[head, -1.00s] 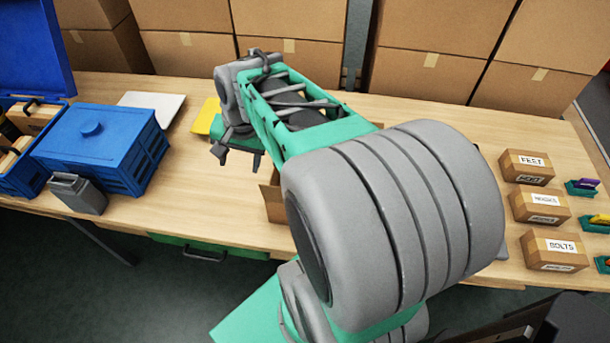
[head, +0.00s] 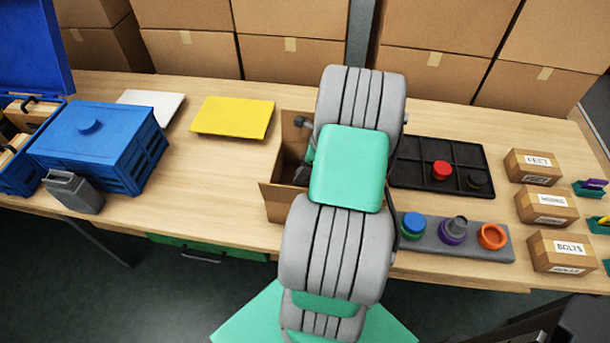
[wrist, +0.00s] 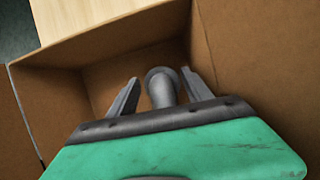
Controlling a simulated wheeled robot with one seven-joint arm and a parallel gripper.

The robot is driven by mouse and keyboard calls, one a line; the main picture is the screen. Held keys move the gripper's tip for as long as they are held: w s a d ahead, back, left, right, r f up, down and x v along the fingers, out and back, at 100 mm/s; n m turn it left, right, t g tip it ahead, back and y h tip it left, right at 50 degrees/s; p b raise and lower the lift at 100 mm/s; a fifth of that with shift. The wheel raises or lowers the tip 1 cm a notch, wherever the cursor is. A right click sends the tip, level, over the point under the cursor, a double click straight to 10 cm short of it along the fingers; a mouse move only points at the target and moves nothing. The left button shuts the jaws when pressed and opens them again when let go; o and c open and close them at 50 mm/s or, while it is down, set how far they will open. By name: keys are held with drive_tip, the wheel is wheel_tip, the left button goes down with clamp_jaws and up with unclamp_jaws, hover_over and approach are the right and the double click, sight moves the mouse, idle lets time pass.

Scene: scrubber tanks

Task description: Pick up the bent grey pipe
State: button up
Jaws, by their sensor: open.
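The bent grey pipe (wrist: 161,88) shows in the wrist view as a round grey end inside the open cardboard box (wrist: 95,57). My gripper (wrist: 159,76) is open, with one finger on each side of the pipe. A narrow gap shows beside the pipe, so I cannot see firm contact. The lower part of the pipe is hidden behind my gripper's body. In the head view the box (head: 277,203) stands near the table's front edge, and my arm covers much of it. I cannot make out the pipe there.
A black divided tray (head: 412,172) and a grey strip holding coloured rings (head: 470,247) lie right of the box. Labelled small boxes (head: 545,207) stand further right. A yellow sheet (head: 232,117) and a blue tank (head: 95,150) are left. Large cartons line the back.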

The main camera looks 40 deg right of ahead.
clamp_jaws()
idle(0.6)
